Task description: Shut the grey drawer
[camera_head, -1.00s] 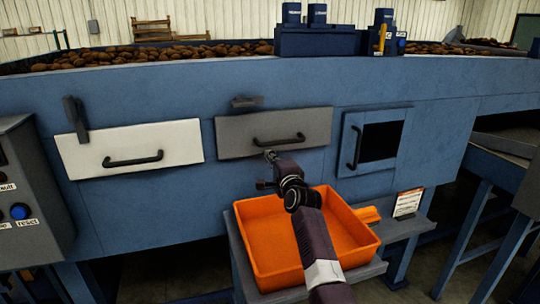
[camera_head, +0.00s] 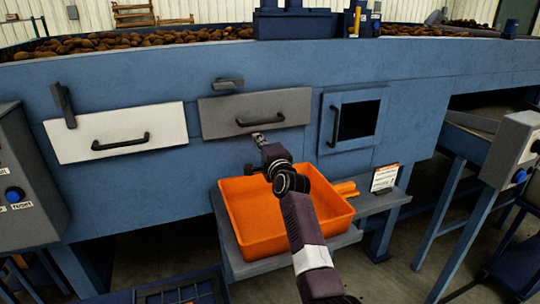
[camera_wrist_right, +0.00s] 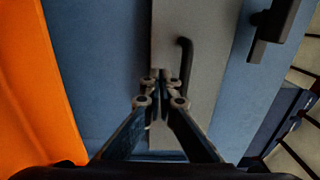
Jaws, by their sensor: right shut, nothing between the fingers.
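The grey drawer (camera_head: 222,115) is in the middle of the blue machine's front, with a black bar handle (camera_head: 260,121). Whether its front stands slightly out or flush is hard to tell. A dark latch (camera_head: 228,84) sits above it, turned sideways. My right gripper (camera_head: 258,138) is shut and empty at the drawer's lower edge, below the handle. In the right wrist view, the shut fingertips (camera_wrist_right: 160,75) are in front of the grey drawer face (camera_wrist_right: 210,65), beside the handle (camera_wrist_right: 186,62). Contact cannot be told. My left gripper is out of view.
A white drawer (camera_head: 70,140) with an upright latch (camera_head: 63,104) is at left. A dark opening with a framed door (camera_head: 327,125) is at right. An orange bin (camera_head: 235,190) stands on a shelf below. Control boxes (camera_head: 25,180) (camera_head: 508,150) flank the machine.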

